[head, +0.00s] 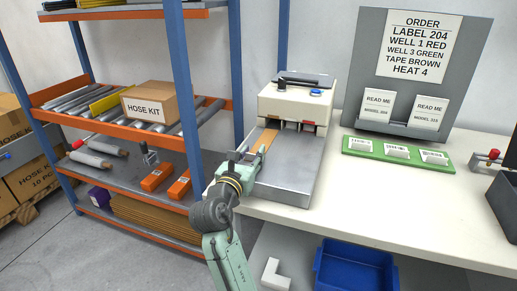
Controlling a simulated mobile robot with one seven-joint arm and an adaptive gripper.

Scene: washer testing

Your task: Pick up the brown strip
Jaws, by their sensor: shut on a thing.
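The brown strip (265,141) lies along the left side of the grey metal plate, in front of the cream machine (295,107). Its far end is close to the machine's front. My gripper (257,155) is at the strip's near end, at the left edge of the plate. It is shut on the strip. The fingers are small in this view and hide part of the near end. I cannot tell whether the strip is lifted off the plate.
The cream machine stands on a white table beside a blue-posted shelf (178,75) with a hose kit box (150,104). A grey board (423,70) holds an order sheet. A green strip with white pieces (397,154) lies at right. A blue bin (355,270) is below.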

